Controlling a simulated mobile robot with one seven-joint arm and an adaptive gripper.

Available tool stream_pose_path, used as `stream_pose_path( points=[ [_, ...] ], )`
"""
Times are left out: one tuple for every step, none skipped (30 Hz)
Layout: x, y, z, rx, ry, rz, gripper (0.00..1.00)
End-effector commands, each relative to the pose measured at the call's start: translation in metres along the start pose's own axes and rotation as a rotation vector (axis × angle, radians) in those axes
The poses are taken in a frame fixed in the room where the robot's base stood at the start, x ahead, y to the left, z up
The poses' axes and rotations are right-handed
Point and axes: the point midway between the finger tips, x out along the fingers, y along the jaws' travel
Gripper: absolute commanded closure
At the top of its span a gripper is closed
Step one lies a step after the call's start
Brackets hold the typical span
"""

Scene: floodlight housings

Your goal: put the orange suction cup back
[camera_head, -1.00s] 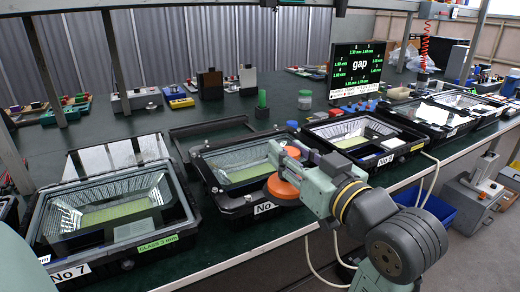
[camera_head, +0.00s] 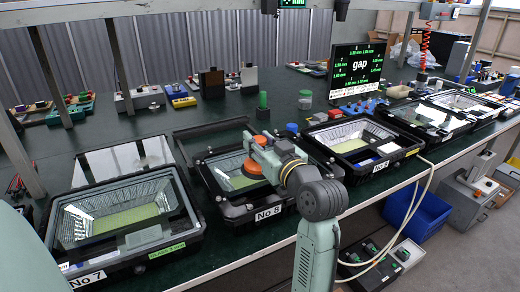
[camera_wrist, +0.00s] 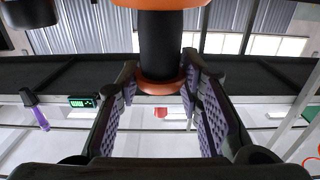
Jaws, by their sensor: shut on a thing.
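The orange suction cup (camera_head: 253,169) has orange discs at both ends and a black middle. My gripper (camera_head: 262,155) is shut on it above the floodlight housing labelled No 8 (camera_head: 238,213). In the wrist view the suction cup's black middle (camera_wrist: 160,45) stands between the two purple ribbed fingers of my gripper (camera_wrist: 160,80). Whether its lower disc touches anything in the housing cannot be told. My arm hides part of the housing's right side.
Housing No 7 (camera_head: 187,240) stands to the left and another housing (camera_head: 399,155) to the right. A gap monitor (camera_head: 357,70) stands behind.

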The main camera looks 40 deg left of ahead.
Motion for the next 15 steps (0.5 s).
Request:
stream_pose_path(
  points=[
    [0.0,0.0,0.005,0.004,0.001,0.0,1.0],
    [-0.001,0.0,0.009,0.004,0.0,0.0,1.0],
    [-0.001,0.0,0.015,0.003,-0.001,0.0,1.0],
    [-0.001,0.0,0.018,0.004,0.0,0.0,1.0],
    [-0.001,0.0,0.021,0.003,0.001,0.001,1.0],
    [-0.001,0.0,0.024,0.002,0.001,0.001,1.0],
    [-0.001,0.0,0.026,0.002,0.001,0.001,1.0],
    [-0.001,0.0,0.027,0.001,0.002,0.001,1.0],
    [-0.001,0.0,0.028,0.0,0.004,0.001,1.0],
    [-0.001,0.0,0.028,0.0,0.004,0.002,1.0],
    [-0.001,0.0,0.028,0.0,0.005,0.001,1.0],
    [-0.001,0.0,0.028,0.0,0.005,0.001,1.0],
    [-0.001,0.0,0.028,0.0,0.005,0.001,1.0],
    [-0.001,0.0,0.028,0.0,0.005,0.001,1.0],
    [-0.001,0.0,0.028,0.0,0.004,0.001,1.0]
  ],
)
